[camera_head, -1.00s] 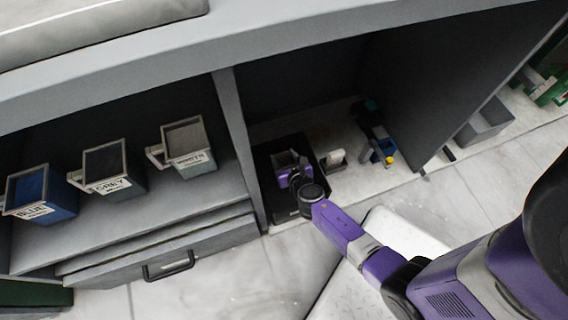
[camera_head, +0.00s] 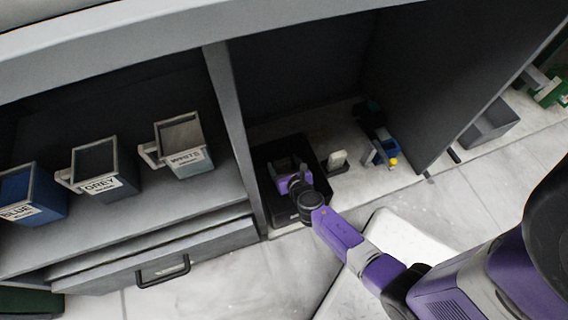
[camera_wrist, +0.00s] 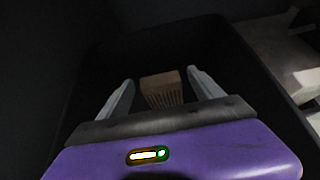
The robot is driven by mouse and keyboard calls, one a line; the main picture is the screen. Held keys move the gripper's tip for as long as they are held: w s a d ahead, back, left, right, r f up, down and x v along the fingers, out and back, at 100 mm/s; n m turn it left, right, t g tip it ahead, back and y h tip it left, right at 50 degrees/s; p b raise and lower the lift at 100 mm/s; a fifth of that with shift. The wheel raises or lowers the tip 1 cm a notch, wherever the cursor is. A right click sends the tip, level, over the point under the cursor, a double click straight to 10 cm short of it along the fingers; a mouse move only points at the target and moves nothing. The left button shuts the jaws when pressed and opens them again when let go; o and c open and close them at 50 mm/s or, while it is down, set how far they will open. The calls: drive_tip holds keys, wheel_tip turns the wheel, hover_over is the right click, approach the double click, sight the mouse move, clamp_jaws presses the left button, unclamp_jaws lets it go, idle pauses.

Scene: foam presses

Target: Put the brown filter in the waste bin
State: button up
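The brown filter (camera_wrist: 162,90) is a small ribbed block in the wrist view. It lies inside the dark bin (camera_wrist: 232,52), between and beyond the fingertips, with a visible gap on each side. My gripper (camera_wrist: 160,77) is open, its two grey fingers apart. In the head view my gripper (camera_head: 288,166) reaches down over the black waste bin (camera_head: 317,165), which stands on the floor of the cabinet's middle bay. The filter cannot be made out in the head view.
A white object (camera_head: 337,160) stands right of the bin, and a blue item with a yellow knob (camera_head: 385,152) beyond it. Blue (camera_head: 35,195), grey (camera_head: 105,170) and white (camera_head: 183,145) labelled containers sit on the left shelf. A cabinet divider (camera_head: 228,120) rises close left of the bin.

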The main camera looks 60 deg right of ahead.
drive_tip(key=shift+s+a+r+p, duration=0.1)
drive_tip(key=shift+r+p, duration=0.2)
drive_tip(key=shift+p, duration=0.05)
drive_tip(key=p+v, duration=0.4)
drive_tip(key=v, duration=0.7)
drive_tip(key=shift+s+a, duration=0.2)
drive_tip(key=shift+s, duration=0.05)
